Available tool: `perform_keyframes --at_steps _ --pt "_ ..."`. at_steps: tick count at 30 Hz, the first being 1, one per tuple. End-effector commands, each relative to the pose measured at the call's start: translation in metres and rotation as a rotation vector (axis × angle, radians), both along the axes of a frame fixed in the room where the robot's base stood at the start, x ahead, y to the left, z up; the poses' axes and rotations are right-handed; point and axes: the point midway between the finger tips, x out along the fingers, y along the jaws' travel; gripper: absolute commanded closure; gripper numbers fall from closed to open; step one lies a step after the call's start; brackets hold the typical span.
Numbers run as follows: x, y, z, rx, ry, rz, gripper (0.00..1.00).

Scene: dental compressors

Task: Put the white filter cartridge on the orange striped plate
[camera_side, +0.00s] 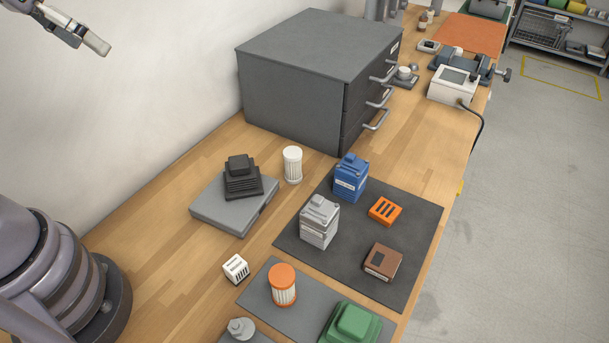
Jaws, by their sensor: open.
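The white filter cartridge (292,165) is a ribbed white cylinder. It stands upright on the wooden bench, just right of a grey slab and in front of the grey drawer cabinet. The orange striped plate (385,211) is a small flat orange piece with dark slots. It lies on the dark mat, and nothing is on it.
A black stepped part (241,177) sits on the grey slab (207,212). On the dark mat (420,232), a blue unit (351,178), a grey unit (319,222) and a brown block (383,262) surround the plate. An orange-topped cartridge (283,286) and white slotted block (236,269) stand nearer.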

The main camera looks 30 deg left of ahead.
Motion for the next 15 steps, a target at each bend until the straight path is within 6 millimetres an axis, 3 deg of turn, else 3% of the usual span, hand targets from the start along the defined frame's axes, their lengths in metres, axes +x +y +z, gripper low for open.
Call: perform_keyframes --at_steps 3,6,12,15 --pt "0.054 -0.028 -0.028 -0.054 -0.021 -0.012 0.25" --pt "0.093 -0.051 -0.056 -0.086 -0.054 -0.001 0.25" --pt "0.148 -0.091 -0.129 -0.098 -0.13 0.039 0.25" --pt "0.163 -0.105 -0.172 -0.075 -0.175 0.059 0.25"
